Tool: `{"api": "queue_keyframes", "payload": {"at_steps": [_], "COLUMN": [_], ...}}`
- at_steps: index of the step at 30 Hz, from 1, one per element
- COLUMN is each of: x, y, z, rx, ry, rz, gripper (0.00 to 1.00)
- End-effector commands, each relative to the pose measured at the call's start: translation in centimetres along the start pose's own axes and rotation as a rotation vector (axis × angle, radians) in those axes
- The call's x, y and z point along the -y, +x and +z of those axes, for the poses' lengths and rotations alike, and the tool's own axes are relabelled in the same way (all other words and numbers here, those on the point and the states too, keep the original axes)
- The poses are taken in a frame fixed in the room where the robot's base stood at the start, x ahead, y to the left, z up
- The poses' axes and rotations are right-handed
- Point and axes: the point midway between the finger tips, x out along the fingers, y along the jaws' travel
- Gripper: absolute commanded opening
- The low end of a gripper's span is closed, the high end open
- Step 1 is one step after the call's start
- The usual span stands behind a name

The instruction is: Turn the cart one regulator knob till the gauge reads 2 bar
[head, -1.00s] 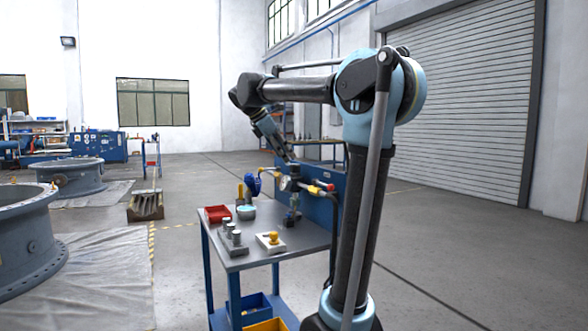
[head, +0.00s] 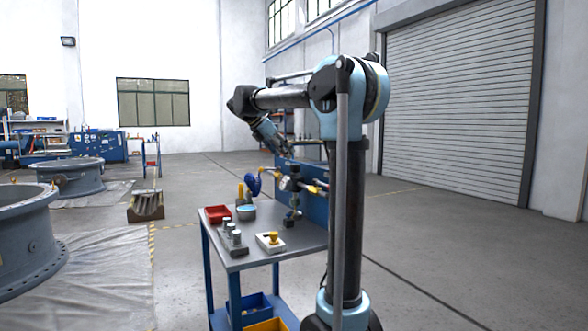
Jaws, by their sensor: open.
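The cart (head: 285,243) has a grey top and a blue frame. A regulator assembly stands at its back right, with a small round gauge (head: 285,184) facing me. The gauge face is too small to read. A dark part above and right of the gauge looks like the regulator knob (head: 295,171), but I cannot be sure. My gripper (head: 287,155) is above the assembly, pointing down and right. It looks apart from the knob and holds nothing that I can see. Its jaws are open, though its fingertips are small and hard to make out.
A blue handwheel (head: 253,184) is left of the gauge, and yellow fittings (head: 315,187) are to the right. A red bin (head: 217,214), a bowl (head: 246,212), grey cylinders (head: 233,234) and a yellow-knobbed block (head: 270,241) occupy the cart top. A blue panel (head: 314,208) stands behind.

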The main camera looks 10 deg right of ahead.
Motion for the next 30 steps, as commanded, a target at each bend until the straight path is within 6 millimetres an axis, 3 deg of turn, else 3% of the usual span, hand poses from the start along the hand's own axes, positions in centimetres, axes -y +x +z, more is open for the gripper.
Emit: {"api": "queue_keyframes", "payload": {"at_steps": [9,15,29,30], "x": [0.1,0.0,0.1,0.1], "y": [5.6,8.0,9.0,9.0], "z": [0.0,0.0,0.0,0.0], "rx": [0.000,-0.001,-0.001,-0.001], "ry": [0.002,0.002,0.001,0.001], "rz": [-0.003,-0.002,-0.001,-0.001], "gripper": [0.54,0.54,0.54,0.45]}}
